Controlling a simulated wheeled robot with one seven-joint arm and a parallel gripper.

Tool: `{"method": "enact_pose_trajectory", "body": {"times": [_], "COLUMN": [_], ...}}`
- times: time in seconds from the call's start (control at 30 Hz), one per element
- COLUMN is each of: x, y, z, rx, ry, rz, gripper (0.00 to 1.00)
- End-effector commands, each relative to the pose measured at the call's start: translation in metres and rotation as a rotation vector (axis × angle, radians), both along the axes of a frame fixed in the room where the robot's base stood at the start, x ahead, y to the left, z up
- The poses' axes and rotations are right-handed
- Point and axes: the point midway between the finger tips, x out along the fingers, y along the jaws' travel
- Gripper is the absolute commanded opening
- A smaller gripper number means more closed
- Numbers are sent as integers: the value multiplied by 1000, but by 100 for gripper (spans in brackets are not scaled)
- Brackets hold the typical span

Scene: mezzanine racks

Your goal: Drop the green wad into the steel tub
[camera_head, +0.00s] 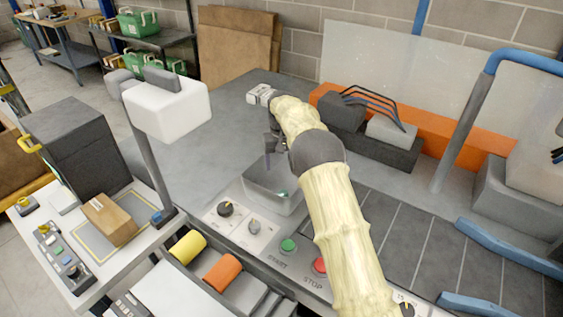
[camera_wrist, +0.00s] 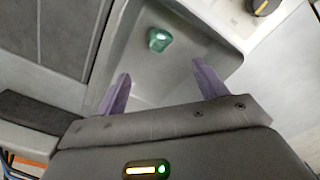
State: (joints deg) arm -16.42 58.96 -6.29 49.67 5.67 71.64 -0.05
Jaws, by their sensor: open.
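The green wad (camera_wrist: 159,38) is a small crumpled green lump. In the wrist view it lies inside the steel tub (camera_wrist: 205,48), beyond my fingertips and apart from them. In the head view the grey tub (camera_head: 258,198) is set in the machine top, and a bit of the green wad (camera_head: 284,194) shows inside it beside my arm. My gripper (camera_head: 269,158) hangs over the tub's back part. In the wrist view my gripper (camera_wrist: 160,75) has its two purple-grey fingers spread wide with nothing between them.
A panel with knobs (camera_head: 226,209), a green button (camera_head: 288,245) and a red button (camera_head: 320,265) lies in front of the tub. A white box-headed post (camera_head: 166,108) stands at left. Dark slats (camera_head: 420,240) are at right.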

Motion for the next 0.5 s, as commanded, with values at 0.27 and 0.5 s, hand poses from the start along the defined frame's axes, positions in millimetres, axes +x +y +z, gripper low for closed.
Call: {"method": "enact_pose_trajectory", "body": {"times": [0.27, 0.5], "x": [0, -14], "y": [-1, -23], "z": [1, 16], "rx": [0, 8], "ry": [-1, -20], "rz": [-2, -33], "gripper": [71, 71]}}
